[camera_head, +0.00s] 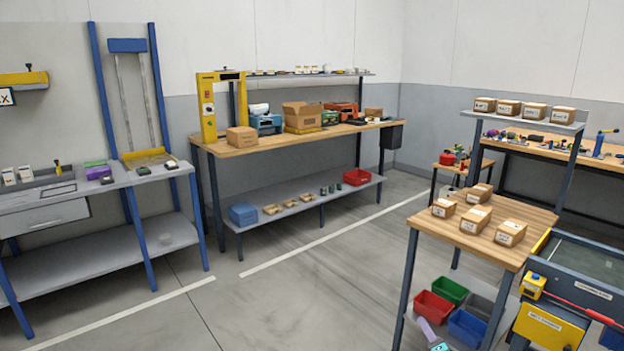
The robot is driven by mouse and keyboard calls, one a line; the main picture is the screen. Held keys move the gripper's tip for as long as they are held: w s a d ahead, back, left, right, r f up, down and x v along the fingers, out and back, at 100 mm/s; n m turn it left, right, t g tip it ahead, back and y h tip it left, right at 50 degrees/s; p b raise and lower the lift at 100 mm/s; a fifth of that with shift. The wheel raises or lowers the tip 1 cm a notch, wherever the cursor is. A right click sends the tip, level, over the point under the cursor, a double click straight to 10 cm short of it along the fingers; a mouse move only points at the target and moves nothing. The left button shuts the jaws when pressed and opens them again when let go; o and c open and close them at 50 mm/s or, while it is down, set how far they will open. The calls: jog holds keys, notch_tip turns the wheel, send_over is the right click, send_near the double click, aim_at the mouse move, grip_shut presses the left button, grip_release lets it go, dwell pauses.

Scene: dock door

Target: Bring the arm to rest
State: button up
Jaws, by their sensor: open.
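My arm and my gripper do not show in the head view, so their pose is hidden from me. The view looks out over a dock room with benches and shelves.
A wooden packing bench (290,139) stands along the back wall. A grey bench (50,200) with blue posts is at the left. A small wooden table (480,262) with several boxes and a blue-and-yellow machine (548,325) are at the right. The middle floor (300,290) is clear.

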jog(key=s+a+f+m+g+h+p, duration=0.2)
jog(key=s+a+f+m+g+p, duration=0.15)
jog(key=a+f+m, duration=0.4)
jog(key=s+a+f+m+g+h+p, duration=0.15)
jog(key=s+a+f+m+g, duration=0.4)
jog(key=s+f, duration=0.65)
jog(key=s+a+f+m+g+p, duration=0.1)
jog(key=s+a+f+m+g, duration=0.15)
jog(key=s, duration=0.55)
jog(key=s+a+f+m+g, duration=0.1)
jog(key=s+f+m+g, duration=0.2)
jog(key=s, duration=0.4)
jog(key=s+a+r+m+g+y, duration=0.1)
jog(key=s+a+m+g, duration=0.1)
jog(key=s, duration=0.5)
jog(key=s+a+r+m+g+y, duration=0.1)
jog(key=s+m+g, duration=0.3)
jog(key=s, duration=0.4)
jog(key=shift+a+r+g, duration=0.35)
jog(key=shift+a+g, duration=0.2)
jog(key=shift+g, duration=0.1)
jog(key=c, duration=0.5)
